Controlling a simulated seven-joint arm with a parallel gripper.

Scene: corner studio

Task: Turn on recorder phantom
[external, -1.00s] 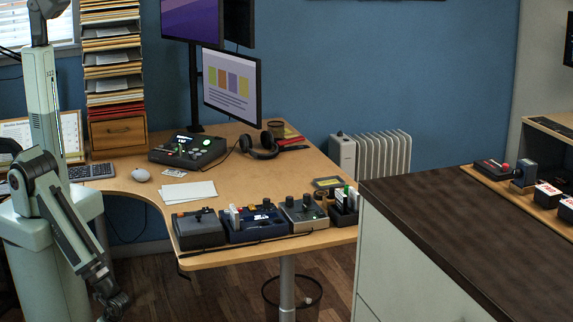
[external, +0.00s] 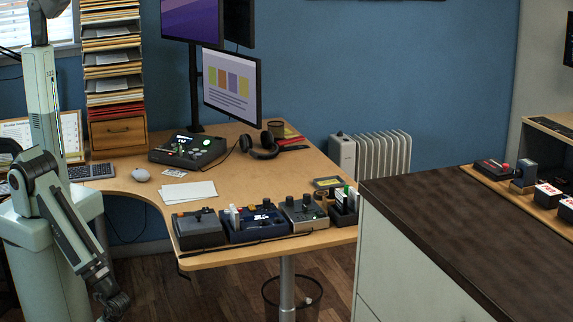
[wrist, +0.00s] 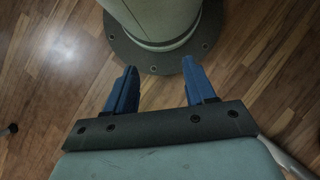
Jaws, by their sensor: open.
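My gripper (wrist: 159,70) is open and empty in the wrist view, its two blue fingers apart above the wooden floor. In the external view my gripper (external: 114,304) hangs low at the bottom left, well away from the desk devices. A dark console (external: 188,150) with a small screen and a round green light sits at the back of the desk. Along the front edge stand a dark box with an orange part (external: 199,229), a blue device with a lit display (external: 258,226) and a grey box with knobs (external: 303,213). I cannot tell which one is the recorder phantom.
The wooden desk (external: 232,180) has a curved front edge. Papers (external: 188,192), a mouse (external: 141,175) and headphones (external: 261,146) lie on it. A dark-topped counter (external: 470,235) stands at the right. A wire bin (external: 291,299) is under the desk.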

